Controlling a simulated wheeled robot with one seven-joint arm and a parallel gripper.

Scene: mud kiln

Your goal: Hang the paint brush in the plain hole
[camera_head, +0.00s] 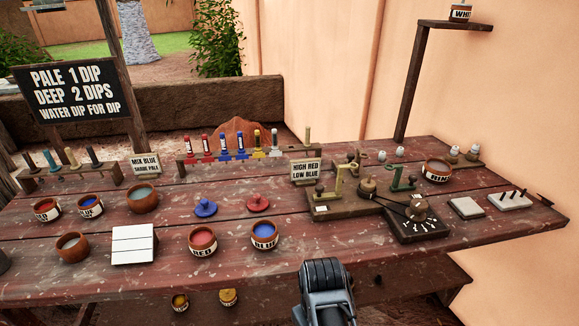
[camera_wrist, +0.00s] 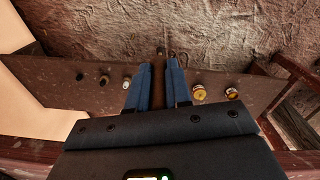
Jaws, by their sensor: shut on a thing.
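My gripper (camera_head: 326,272) is in front of the table's near edge, low in the head view. In the wrist view its two blue fingers (camera_wrist: 158,88) are close together, with a narrow brown thing between them; I cannot tell its full shape or whether it is a paint brush. Several upright brush-like handles stand in a low rack (camera_head: 70,176) at the back left. A longer rack (camera_head: 232,158) at the back middle holds several upright pieces banded red, blue, yellow and white, and a tan handle (camera_head: 307,136) at its right end. I cannot make out a plain hole.
Red (camera_head: 203,242) and blue (camera_head: 264,236) pots stand near the front edge, with a white tile (camera_head: 133,245) to their left. A wooden device (camera_head: 350,203) with a dial (camera_head: 416,224) fills the right middle. Yellow jars (camera_wrist: 200,92) sit on a shelf below.

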